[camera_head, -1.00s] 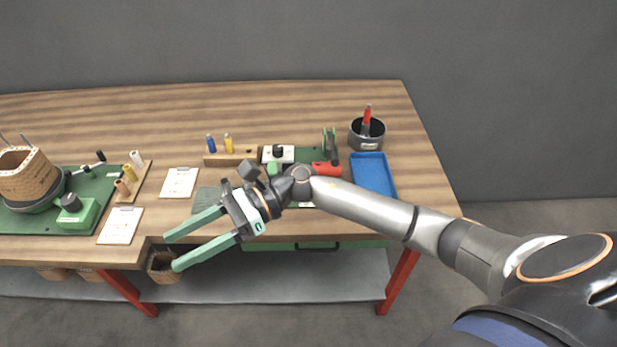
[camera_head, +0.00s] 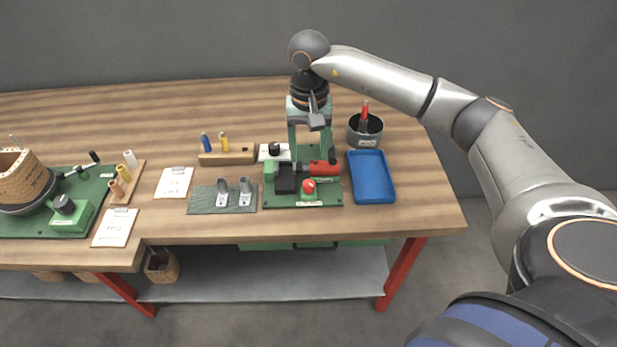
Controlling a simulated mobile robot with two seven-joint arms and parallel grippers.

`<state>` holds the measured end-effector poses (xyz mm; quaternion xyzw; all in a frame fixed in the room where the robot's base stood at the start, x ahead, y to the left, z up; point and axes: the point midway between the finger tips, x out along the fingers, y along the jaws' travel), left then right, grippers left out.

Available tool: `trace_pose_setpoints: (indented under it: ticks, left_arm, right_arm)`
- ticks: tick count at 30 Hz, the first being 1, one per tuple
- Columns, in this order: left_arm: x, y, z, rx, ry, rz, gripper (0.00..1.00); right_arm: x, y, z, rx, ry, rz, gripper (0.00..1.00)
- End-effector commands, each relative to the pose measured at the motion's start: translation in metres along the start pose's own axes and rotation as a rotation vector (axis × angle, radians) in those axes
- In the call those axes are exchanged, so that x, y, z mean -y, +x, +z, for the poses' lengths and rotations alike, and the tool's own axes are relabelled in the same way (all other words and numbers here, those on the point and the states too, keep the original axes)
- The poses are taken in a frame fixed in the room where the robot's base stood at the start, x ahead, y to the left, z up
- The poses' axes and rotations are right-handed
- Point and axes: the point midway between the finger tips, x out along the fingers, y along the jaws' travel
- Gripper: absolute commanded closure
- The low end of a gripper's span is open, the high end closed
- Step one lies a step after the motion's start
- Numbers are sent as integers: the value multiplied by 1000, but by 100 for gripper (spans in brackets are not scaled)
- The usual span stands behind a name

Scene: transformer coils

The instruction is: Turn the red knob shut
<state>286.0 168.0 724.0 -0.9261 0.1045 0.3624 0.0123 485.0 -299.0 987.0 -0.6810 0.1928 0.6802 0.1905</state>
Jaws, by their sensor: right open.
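The red knob (camera_head: 309,186) sits on a small green block near the front of a green base plate (camera_head: 330,199), right of the middle of the bench. My right gripper (camera_head: 311,153) points down over the back part of this fixture, above and behind the knob in the picture. Its two green fingers are spread apart with nothing between them, and they are apart from the knob. Whether the fingertips touch anything behind the red part is hard to tell. My left gripper is not in view.
A red cylindrical part (camera_head: 323,168) and a black block (camera_head: 285,180) are on the same plate. A blue tray (camera_head: 371,178) lies to the right, with a dark pot (camera_head: 365,131) behind it. A grey mat with two metal pieces (camera_head: 233,192) lies to the left.

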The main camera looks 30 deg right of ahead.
Motion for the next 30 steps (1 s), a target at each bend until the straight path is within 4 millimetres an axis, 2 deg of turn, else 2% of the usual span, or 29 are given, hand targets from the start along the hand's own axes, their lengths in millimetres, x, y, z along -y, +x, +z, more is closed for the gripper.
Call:
trace_pose_setpoints:
  ticks: [6, 13, 18, 26, 30]
  left_arm:
    - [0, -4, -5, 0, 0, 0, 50]
    - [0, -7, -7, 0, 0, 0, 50]
    - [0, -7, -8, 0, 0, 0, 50]
    - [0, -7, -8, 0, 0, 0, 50]
    - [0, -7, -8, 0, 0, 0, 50]
  right_arm:
    - [0, 47, 2, 6, 1, 2, 34]
    - [1, 81, 1, 4, 1, -1, 34]
    - [1, 91, 1, 2, 1, -2, 34]
    - [1, 92, 1, 2, 1, -2, 34]
    - [1, 92, 1, 2, 1, -3, 49]
